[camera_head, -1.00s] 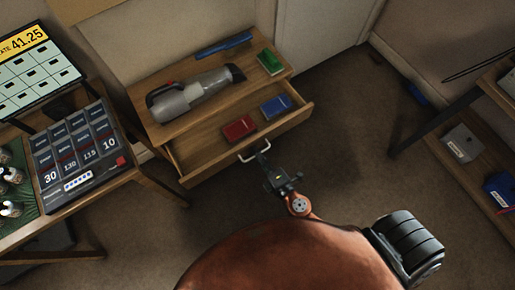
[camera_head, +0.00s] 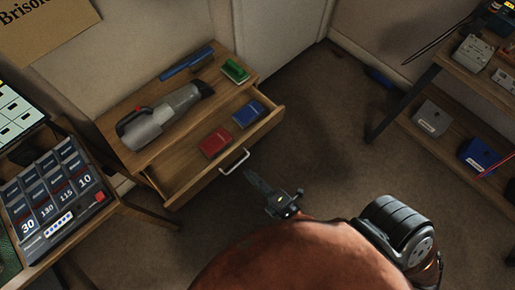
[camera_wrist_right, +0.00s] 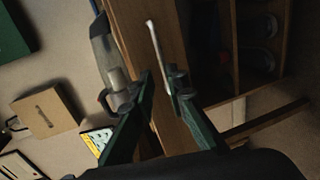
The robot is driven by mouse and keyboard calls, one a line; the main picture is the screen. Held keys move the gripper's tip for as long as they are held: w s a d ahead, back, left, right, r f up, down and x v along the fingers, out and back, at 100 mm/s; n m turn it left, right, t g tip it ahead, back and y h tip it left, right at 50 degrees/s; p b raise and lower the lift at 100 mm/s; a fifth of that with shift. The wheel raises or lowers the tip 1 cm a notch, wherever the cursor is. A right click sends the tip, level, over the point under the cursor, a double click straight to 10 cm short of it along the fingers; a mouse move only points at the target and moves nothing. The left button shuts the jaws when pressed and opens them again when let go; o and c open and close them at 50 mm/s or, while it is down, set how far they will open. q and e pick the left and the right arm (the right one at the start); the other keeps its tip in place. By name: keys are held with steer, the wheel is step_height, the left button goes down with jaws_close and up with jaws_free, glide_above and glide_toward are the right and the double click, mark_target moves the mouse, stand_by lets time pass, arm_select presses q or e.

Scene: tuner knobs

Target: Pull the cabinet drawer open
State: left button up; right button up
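The wooden cabinet (camera_head: 118,128) stands against the wall with its drawer (camera_head: 185,187) pulled out. A red box (camera_head: 215,142) and a blue box (camera_head: 248,114) lie inside the drawer. The pale bar handle (camera_head: 235,162) is on the drawer front; it also shows in the right wrist view (camera_wrist_right: 154,45). My right gripper (camera_head: 252,178) is just in front of the handle, apart from it. In the right wrist view its two green fingers (camera_wrist_right: 158,84) are spread with nothing between them, and the handle lies beyond the tips. My left gripper is not in view.
A handheld vacuum (camera_head: 160,120), a blue tool (camera_head: 187,62) and a green brush-like block (camera_head: 235,70) lie on the cabinet top. A desk with a number panel (camera_head: 50,195) stands at left, a shelf (camera_head: 450,118) at right.

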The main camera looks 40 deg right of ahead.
steer(key=v, duration=0.3)
steer(key=shift+s+r, duration=0.15)
steer(key=shift+s, duration=0.25)
